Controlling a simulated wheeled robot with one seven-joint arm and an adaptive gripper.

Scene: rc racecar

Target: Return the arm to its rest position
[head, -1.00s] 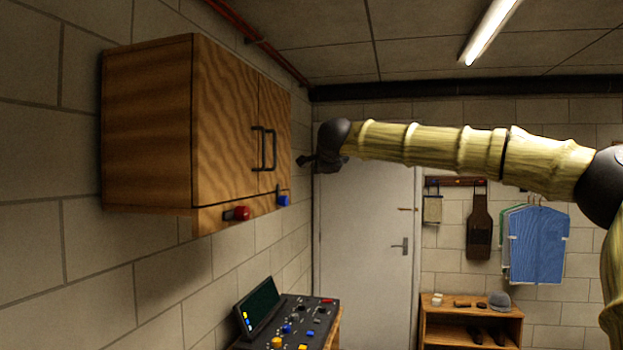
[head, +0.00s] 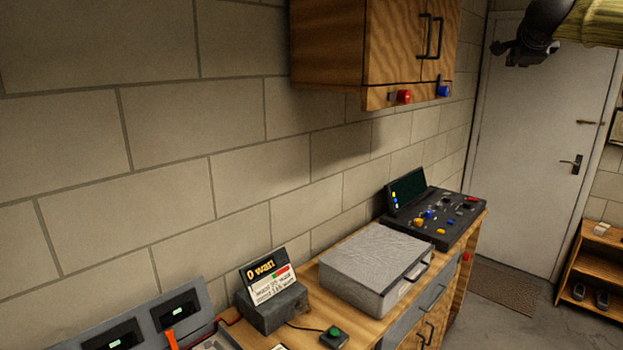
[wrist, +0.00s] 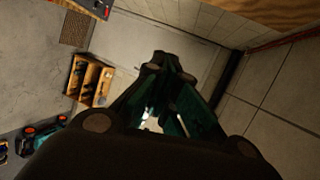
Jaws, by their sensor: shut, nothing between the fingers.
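My gripper (head: 522,50) is at the top right of the head view, dark and raised in front of the white door. It is to the right of the wooden wall cabinet and apart from it. Part of my arm shows at the top right edge. In the wrist view my gripper (wrist: 165,68) has its fingers together at the tips, with nothing held. Most of my arm is out of the head view.
The closed wall cabinet (head: 345,45) has red and blue knobs beneath it. Below, a workbench carries a control console (head: 440,215), a grey case (head: 372,262) and a sign (head: 268,280). A low shoe shelf (head: 590,270) stands by the door (head: 525,150). Air around my gripper looks clear.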

